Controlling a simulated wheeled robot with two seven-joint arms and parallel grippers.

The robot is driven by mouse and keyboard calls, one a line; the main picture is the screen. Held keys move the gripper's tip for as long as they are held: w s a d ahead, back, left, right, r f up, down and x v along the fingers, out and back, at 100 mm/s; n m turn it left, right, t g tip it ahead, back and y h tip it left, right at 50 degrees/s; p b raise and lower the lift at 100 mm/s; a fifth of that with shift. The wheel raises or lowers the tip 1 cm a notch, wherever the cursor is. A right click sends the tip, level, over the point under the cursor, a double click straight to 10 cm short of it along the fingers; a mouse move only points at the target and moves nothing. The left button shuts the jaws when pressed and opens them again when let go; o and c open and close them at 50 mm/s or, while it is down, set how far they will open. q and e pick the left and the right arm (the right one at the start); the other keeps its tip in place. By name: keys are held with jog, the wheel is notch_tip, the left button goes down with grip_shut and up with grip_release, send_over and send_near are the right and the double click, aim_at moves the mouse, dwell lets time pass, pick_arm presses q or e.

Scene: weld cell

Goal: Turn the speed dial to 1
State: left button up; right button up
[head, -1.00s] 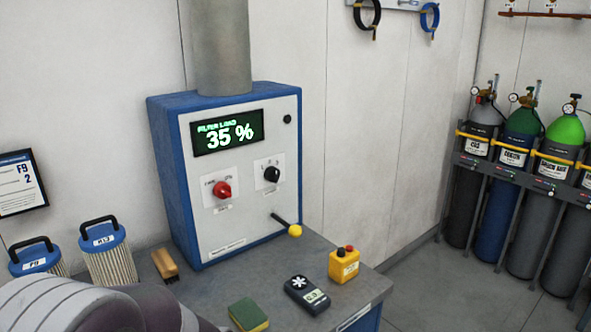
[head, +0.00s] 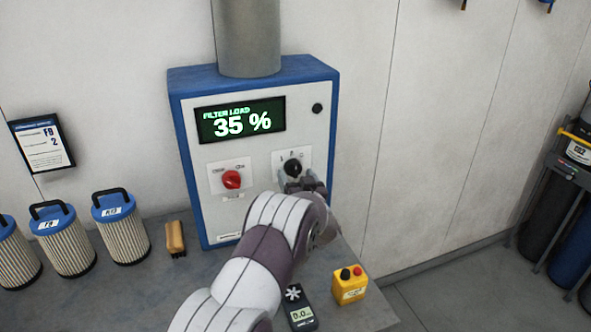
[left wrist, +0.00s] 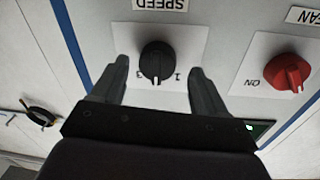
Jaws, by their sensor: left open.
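The black speed dial (head: 292,168) sits on a white plate on the right of the control box front (head: 250,212). In the left wrist view, which is upside down, the dial (left wrist: 157,61) shows beside the label SPEED, with a 1 and a 3 visible near it. My left gripper (head: 303,182) is at the dial. In the left wrist view its two fingers (left wrist: 158,80) are open, one on each side of the dial, with gaps between them and the knob. My right gripper is not in view.
A red fan switch (head: 232,179) sits left of the dial. The display (head: 240,119) reads FILTER LOAD 35 %. Filter cartridges (head: 121,228), a brush (head: 175,238), a handheld meter (head: 300,308) and a yellow button box (head: 349,287) stand on the bench.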

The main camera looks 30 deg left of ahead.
pick_arm(q)
jog(key=shift+w+a, duration=0.25)
jog(key=shift+w, duration=0.45)
jog(key=shift+s+a, duration=0.15)
jog(key=c, duration=1.1)
jog(key=shift+o, duration=0.2)
jog(key=shift+f, duration=0.1)
